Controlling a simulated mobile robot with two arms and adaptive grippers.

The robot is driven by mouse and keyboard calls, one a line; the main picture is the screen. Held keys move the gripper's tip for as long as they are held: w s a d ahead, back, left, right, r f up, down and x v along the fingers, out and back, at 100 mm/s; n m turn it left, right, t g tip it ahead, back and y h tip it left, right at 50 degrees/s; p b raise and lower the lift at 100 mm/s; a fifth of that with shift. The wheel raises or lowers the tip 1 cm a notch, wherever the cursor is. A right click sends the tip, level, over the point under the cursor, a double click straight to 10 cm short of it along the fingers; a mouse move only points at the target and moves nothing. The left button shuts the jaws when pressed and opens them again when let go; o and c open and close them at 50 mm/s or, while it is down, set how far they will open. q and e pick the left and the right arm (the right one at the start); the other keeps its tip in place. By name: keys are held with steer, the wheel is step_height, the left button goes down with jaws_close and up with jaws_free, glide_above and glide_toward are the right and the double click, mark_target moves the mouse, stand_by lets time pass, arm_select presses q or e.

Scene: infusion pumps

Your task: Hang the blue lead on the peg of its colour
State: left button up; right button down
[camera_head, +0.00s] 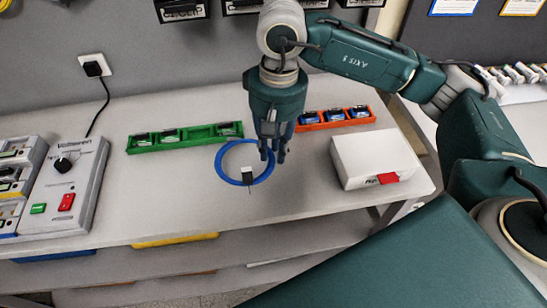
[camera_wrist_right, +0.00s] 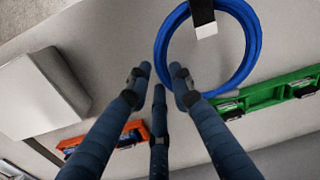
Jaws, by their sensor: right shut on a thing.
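The blue lead (camera_head: 217,168) is a coiled ring with a black and white tag, over the middle of the grey bench. In the right wrist view the blue lead (camera_wrist_right: 250,55) fills the upper right. My right gripper (camera_head: 273,150) points down at the ring's right side and is shut on it; its fingers (camera_wrist_right: 160,80) show in the wrist view close against the ring's edge. Whether the ring still touches the bench I cannot tell. No peg can be made out clearly. My left gripper is not in view.
A green tray (camera_head: 170,148) lies behind the ring, and an orange tray (camera_head: 310,127) behind my gripper. A white box (camera_head: 365,150) with a red tab stands to the right. A grey control unit (camera_head: 70,185) is on the left. Blue and yellow labels (camera_head: 457,5) are at upper right.

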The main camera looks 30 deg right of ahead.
steer(key=shift+f, duration=0.65)
step_height(320, 180, down, 3)
steer(key=shift+r+p, duration=0.2)
steer(key=shift+p, duration=0.15)
steer(key=shift+f, duration=0.3)
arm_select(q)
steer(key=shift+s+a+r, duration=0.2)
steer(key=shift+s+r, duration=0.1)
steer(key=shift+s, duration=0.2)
arm_select(e)
steer(key=shift+f, duration=0.1)
steer(key=c, duration=1.5)
jaws_free()
steer(key=shift+c, duration=0.2)
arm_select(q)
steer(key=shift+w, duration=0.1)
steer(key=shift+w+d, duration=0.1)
